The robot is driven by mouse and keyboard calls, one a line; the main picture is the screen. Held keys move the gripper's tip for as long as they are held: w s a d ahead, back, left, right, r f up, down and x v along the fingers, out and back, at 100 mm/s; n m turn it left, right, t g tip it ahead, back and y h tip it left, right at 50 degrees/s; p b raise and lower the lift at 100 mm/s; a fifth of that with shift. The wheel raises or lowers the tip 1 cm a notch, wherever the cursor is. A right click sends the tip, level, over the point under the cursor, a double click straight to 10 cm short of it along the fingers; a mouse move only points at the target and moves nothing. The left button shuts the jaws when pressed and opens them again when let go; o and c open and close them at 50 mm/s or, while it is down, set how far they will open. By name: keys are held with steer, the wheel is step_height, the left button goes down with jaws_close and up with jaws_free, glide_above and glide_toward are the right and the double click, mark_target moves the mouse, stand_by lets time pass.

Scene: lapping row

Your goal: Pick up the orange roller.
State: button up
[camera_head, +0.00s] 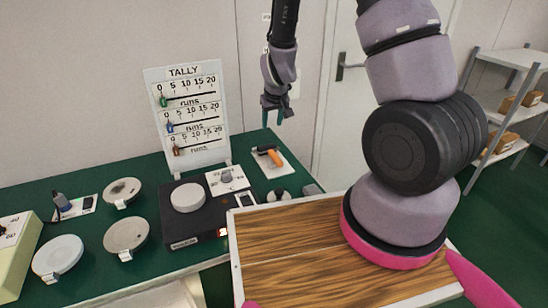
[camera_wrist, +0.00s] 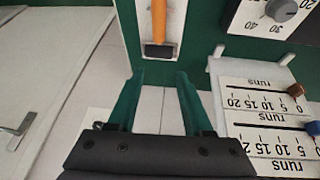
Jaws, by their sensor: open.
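The orange roller (camera_head: 274,157) lies on a white card (camera_head: 263,168) near the back right of the green table. It has an orange handle and a dark end. The wrist view shows the orange handle (camera_wrist: 159,18) cut off at the top edge, with the dark end below it. My gripper (camera_head: 274,120) is above the table's back edge, over and apart from the roller. In the wrist view its teal fingers (camera_wrist: 158,80) are spread with nothing between them, just short of the dark end.
A tally board (camera_head: 187,118) with sliders stands left of my gripper. A dark machine (camera_head: 177,222) with a round grey plate sits left of the roller. Several round discs lie further left. A wooden-topped surface (camera_head: 290,240) is in front. A door (camera_head: 345,110) stands behind.

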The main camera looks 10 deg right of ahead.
steer(key=n+h, duration=0.1)
glide_toward(274, 154)
steer(key=x, duration=0.5)
steer(key=shift+d, duration=0.1)
steer(key=shift+x, duration=3.2)
steer(key=shift+s, duration=0.1)
jaws_close()
